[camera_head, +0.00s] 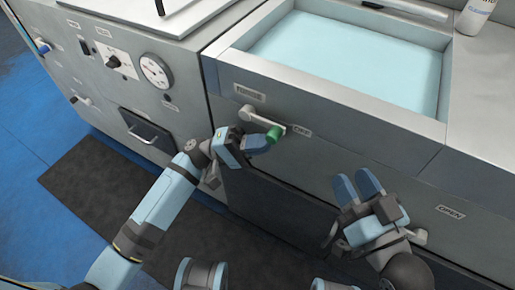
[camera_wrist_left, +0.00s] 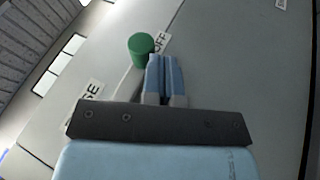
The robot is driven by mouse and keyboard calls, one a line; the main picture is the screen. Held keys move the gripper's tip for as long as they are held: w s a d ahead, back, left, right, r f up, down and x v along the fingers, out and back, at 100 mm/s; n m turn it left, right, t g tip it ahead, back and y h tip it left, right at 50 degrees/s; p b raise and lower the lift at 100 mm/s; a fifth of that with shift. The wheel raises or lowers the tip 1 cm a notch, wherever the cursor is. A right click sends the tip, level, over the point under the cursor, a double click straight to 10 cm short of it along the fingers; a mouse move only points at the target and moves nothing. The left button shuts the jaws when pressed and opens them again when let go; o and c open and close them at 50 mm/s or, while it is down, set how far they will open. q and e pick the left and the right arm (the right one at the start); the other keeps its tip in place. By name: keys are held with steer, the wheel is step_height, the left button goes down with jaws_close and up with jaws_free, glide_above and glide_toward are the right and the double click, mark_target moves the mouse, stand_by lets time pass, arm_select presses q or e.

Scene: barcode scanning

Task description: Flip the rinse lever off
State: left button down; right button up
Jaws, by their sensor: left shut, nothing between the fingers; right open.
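The rinse lever (camera_head: 258,118) is a pale grey bar with a green tip on the front of the sink unit. It slants down to the right, its tip close to a small label (camera_head: 301,131) that reads OFF in the left wrist view (camera_wrist_left: 159,44). The green tip (camera_wrist_left: 141,46) shows just left of my left fingertips there. My left gripper (camera_head: 268,143) is shut and empty beside the green tip; whether they touch I cannot tell. My right gripper (camera_head: 357,182) is open and empty, in front of the panel further right.
A basin (camera_head: 345,55) of pale blue water is set into the counter above the lever. A drain label (camera_head: 450,212) and a grey handle sit near my right gripper. A gauge (camera_head: 155,71) is on the left cabinet. A white bottle (camera_head: 474,15) stands at the back right.

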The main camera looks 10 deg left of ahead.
arm_select(q)
steer(key=shift+d+r+h, duration=0.1)
steer(key=shift+r+h, duration=0.1)
steer(key=shift+h, duration=0.1)
arm_select(e)
steer(key=shift+a+f, duration=0.1)
steer(key=shift+f, duration=0.45)
arm_select(q)
steer(key=shift+n, duration=0.3)
steer(key=v, duration=1.4)
steer(key=shift+p, duration=0.45)
arm_select(e)
steer(key=shift+r, duration=0.8)
arm_select(q)
steer(key=shift+d, duration=0.1)
arm_select(e)
steer(key=shift+r, duration=0.15)
